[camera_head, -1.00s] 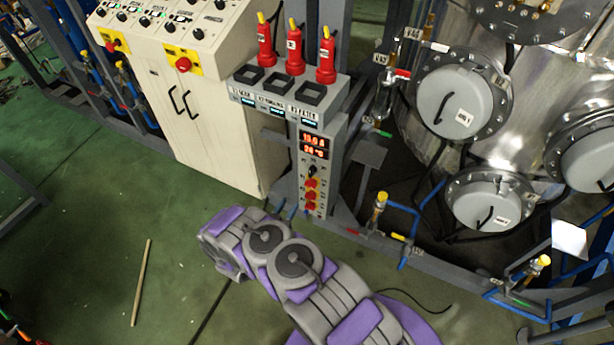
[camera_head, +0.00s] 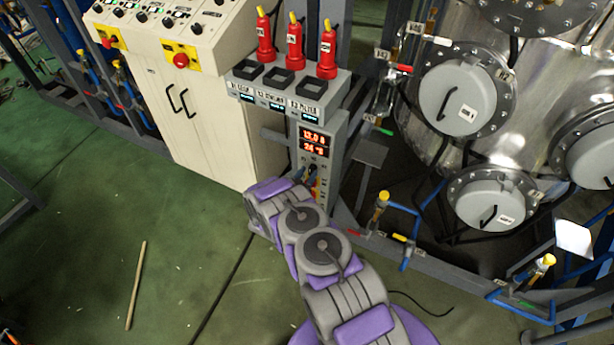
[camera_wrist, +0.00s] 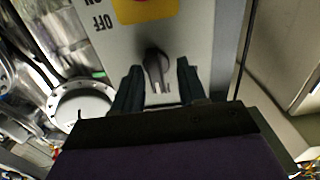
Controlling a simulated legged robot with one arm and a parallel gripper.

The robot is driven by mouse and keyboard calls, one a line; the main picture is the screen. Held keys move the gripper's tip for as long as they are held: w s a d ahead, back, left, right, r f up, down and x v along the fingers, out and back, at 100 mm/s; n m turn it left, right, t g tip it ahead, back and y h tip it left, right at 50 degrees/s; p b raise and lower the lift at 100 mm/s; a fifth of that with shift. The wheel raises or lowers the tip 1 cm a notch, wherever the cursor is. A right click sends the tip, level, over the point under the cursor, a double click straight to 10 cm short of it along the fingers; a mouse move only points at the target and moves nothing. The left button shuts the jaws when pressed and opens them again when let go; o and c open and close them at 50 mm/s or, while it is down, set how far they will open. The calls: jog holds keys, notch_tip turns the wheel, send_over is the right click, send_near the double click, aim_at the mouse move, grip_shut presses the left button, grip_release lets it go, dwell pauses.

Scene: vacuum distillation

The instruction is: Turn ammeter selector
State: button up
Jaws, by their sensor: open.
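The ammeter panel (camera_head: 314,130) is a narrow grey box with red-orange digits on its display (camera_head: 313,144). In the wrist view, a dark selector knob (camera_wrist: 157,72) sticks out of the grey panel face (camera_wrist: 200,30). My gripper (camera_wrist: 158,85) is open, with one dark finger on each side of the knob and gaps visible between. Whether the fingertips reach the panel face, I cannot tell. In the head view my gripper (camera_head: 307,178) is at the panel front, just below the display, and my arm covers the lower controls.
A yellow plate (camera_wrist: 145,10) sits near the knob, beside upside-down OFF lettering. Red bottle-shaped items (camera_head: 294,45) stand above the panel. A cream cabinet (camera_head: 205,125) is to the left, and steel vessels (camera_head: 465,100) and blue pipes are to the right.

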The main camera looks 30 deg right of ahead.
jog(key=shift+d+f, duration=0.1)
jog(key=shift+d, duration=0.55)
jog(key=shift+c, duration=0.3)
jog(key=shift+a, duration=0.3)
jog(key=c, duration=0.5)
grip_shut()
jog(key=shift+w+n, duration=0.1)
jog(key=shift+n, duration=0.2)
jog(key=n+b, duration=0.1)
jog(key=n, duration=0.3)
jog(key=shift+n, duration=0.3)
jog(key=shift+a+n+b, duration=0.1)
jog(key=shift+n+b, duration=0.2)
jog(key=shift+n, duration=2)
